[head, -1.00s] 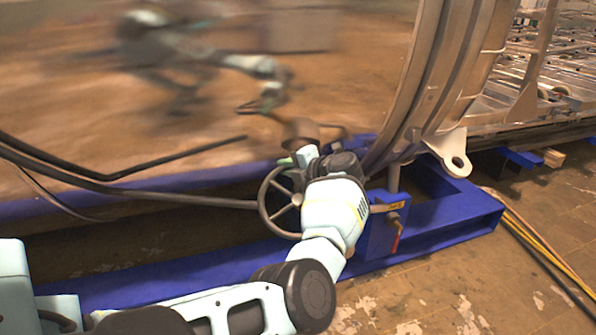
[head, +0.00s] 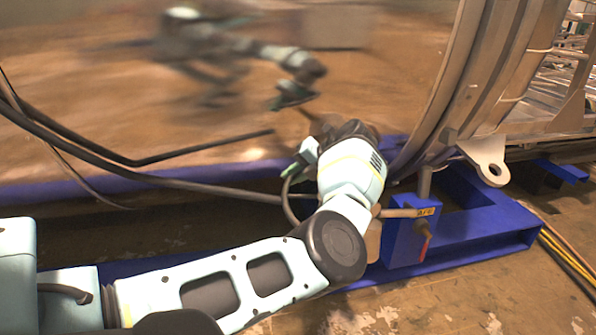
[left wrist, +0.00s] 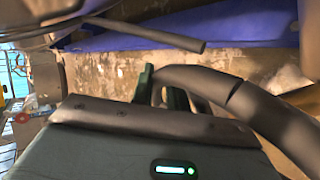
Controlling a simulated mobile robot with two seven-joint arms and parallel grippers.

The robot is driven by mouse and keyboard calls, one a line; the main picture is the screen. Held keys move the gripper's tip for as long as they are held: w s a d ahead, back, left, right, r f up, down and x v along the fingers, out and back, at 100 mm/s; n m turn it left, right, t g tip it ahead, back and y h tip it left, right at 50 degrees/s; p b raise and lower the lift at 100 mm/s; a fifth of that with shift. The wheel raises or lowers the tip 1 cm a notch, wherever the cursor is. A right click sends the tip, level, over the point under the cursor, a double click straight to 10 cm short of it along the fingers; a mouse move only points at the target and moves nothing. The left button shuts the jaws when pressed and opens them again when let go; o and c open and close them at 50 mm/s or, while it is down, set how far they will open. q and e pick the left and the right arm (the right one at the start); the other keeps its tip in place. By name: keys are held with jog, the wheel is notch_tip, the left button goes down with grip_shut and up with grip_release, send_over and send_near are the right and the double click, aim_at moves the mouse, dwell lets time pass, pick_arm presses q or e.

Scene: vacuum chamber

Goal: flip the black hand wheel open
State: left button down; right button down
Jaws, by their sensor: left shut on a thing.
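The black hand wheel (head: 288,203) is low in front of the chamber's flange in the head view. Only a left part of its rim shows there; my left wrist and forearm hide the rest. In the left wrist view its thick, dark curved rim (left wrist: 212,85) runs from the fingers to the lower right. My left gripper (head: 297,165) is at the wheel's upper left, shut on the rim. Its green fingers (left wrist: 162,92) also show in the left wrist view, partly hidden by the gripper body. My right gripper is not in view.
A blue base frame (head: 480,250) runs below, with a red-handled valve (head: 424,234) right of my wrist. The metal flange (head: 460,100) and its lug (head: 489,164) rise at the right. Dark hoses (head: 130,170) cross at the left. A blurred, mirror-like image of a robot shows behind.

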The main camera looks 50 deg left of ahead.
pick_arm(q)
jog(key=shift+s+f, duration=0.15)
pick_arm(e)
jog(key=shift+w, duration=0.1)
pick_arm(q)
jog(key=c, duration=1.4)
grip_release()
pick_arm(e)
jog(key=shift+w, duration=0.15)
pick_arm(q)
jog(key=v, duration=0.7)
jog(key=shift+d+r, duration=0.15)
jog(key=shift+r, duration=0.25)
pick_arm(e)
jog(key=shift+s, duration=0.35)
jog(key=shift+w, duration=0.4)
pick_arm(q)
jog(key=shift+f, duration=0.1)
